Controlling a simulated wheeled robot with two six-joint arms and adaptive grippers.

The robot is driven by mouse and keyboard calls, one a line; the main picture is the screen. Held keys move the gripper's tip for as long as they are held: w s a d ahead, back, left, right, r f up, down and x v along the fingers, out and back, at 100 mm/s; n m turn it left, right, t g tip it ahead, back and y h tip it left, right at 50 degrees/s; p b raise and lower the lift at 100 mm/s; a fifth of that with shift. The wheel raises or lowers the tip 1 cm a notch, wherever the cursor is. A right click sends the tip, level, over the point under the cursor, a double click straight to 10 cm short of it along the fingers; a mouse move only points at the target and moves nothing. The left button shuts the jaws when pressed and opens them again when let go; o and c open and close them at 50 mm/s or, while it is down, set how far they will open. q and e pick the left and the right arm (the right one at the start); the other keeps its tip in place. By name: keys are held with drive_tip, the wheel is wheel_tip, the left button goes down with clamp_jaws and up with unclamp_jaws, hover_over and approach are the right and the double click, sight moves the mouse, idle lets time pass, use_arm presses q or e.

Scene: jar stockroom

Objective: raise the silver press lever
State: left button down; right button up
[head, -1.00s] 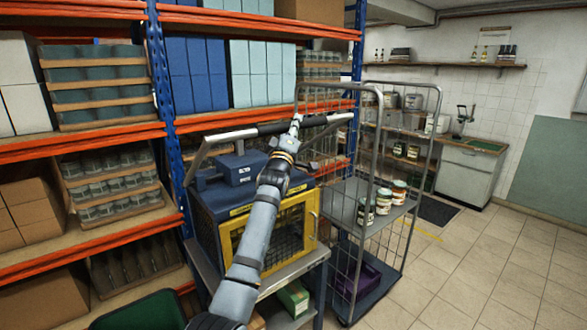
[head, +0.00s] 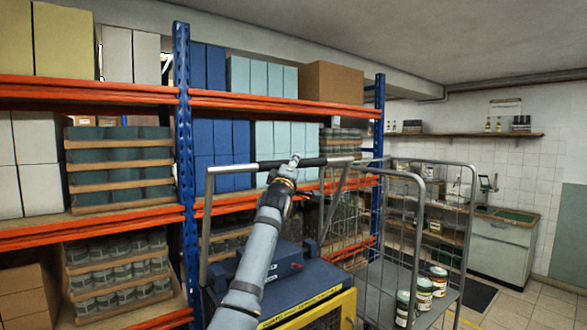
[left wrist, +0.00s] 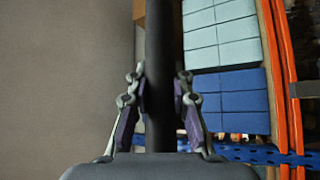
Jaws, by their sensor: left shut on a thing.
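The press is a dark blue machine (head: 283,272) with a yellow guard frame, low in the middle of the head view. Its silver lever (head: 206,215) is a U-shaped bar whose side arms stand nearly upright. A black grip (head: 262,166) runs along the crossbar on top. My left gripper (head: 296,162) is shut on this grip, near the middle of the crossbar. In the left wrist view the black grip (left wrist: 161,60) passes between both fingers. My right gripper is in neither view.
Orange and blue shelving (head: 182,150) with boxes and jars stands behind the press. A wire cage trolley (head: 417,240) with several jars is close on the right. Open tiled floor (head: 520,308) lies further right.

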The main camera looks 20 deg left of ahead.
use_arm(q)
drive_tip(key=shift+s+r, duration=0.1)
drive_tip(key=shift+r, duration=0.1)
drive_tip(key=shift+a, duration=0.1)
drive_tip(key=c, duration=1.5)
unclamp_jaws()
drive_tip(key=shift+r, duration=0.1)
drive_tip(key=o, duration=0.3)
drive_tip(key=shift+w+a+f, duration=0.15)
drive_tip(key=shift+w+f, duration=0.05)
drive_tip(key=shift+o, duration=0.2)
drive_tip(key=shift+s+f, duration=0.1)
drive_tip(key=shift+s, duration=0.1)
drive_tip(key=v, duration=1.1)
drive_tip(key=shift+s, duration=0.3)
